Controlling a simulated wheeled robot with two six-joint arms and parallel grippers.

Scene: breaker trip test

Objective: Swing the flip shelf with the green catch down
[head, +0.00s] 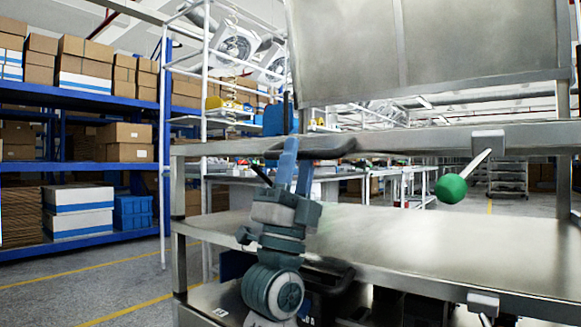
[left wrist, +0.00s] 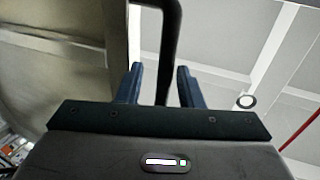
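The green catch (head: 450,188) is a round green knob on a pale lever, slanting down-left from a bracket on the front rail of the metal flip shelf (head: 400,139). I see this shelf nearly edge-on, about level. A dark handle (head: 335,147) sticks out at its front left; a black bar (left wrist: 168,50) also shows in the left wrist view. My left gripper (head: 291,160) points up at this handle. Its blue fingers stand apart on either side of the bar (left wrist: 160,86), with gaps visible. My right gripper is not in view.
A flat metal shelf (head: 400,235) lies below, with its own black handle and a bracket (head: 483,302). A large metal panel (head: 430,45) stands upright above. Blue racks with boxes (head: 80,200) stand behind at left. Floor at lower left is clear.

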